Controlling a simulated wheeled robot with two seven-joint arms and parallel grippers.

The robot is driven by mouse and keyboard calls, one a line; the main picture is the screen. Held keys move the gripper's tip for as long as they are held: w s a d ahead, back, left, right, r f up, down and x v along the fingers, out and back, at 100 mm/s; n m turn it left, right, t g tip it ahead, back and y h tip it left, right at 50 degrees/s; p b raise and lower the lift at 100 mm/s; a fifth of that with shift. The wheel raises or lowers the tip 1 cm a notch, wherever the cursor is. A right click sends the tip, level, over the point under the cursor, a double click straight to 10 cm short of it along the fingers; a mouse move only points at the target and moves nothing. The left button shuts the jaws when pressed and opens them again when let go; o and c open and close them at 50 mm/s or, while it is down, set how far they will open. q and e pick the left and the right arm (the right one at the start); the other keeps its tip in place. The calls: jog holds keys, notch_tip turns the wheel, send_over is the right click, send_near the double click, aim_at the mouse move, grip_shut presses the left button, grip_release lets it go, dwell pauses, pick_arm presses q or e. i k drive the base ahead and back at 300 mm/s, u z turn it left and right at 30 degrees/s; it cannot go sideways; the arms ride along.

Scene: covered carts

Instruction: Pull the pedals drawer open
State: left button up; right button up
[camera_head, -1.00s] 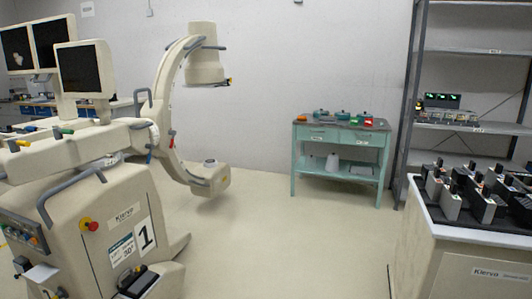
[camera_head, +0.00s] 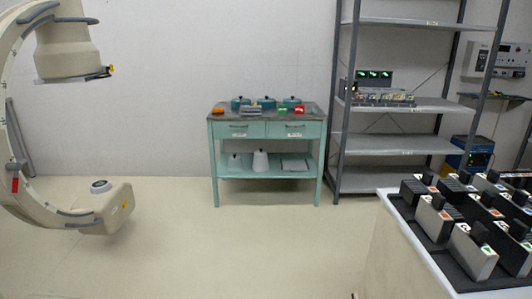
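A teal cart (camera_head: 215,160) stands against the back wall near the middle of the head view. It has two drawers side by side under its top, a left drawer (camera_head: 239,129) and a right drawer (camera_head: 294,129), each with a handle and a small label. Both drawers look shut. The labels are too small to read, so I cannot tell which is the pedals drawer. Neither of my grippers is in view.
A grey metal shelf unit (camera_head: 344,120) stands right of the cart. A counter (camera_head: 415,235) with several grey and black devices fills the lower right. A cream C-arm machine (camera_head: 20,180) stands at the left. The floor (camera_head: 250,250) before the cart is clear.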

aim_at(277, 129)
jog(key=z, duration=0.3)
jog(key=i, duration=2.3)
jog(key=u, duration=0.15)
jog(key=i, duration=2.5)
jog(key=u, duration=0.45)
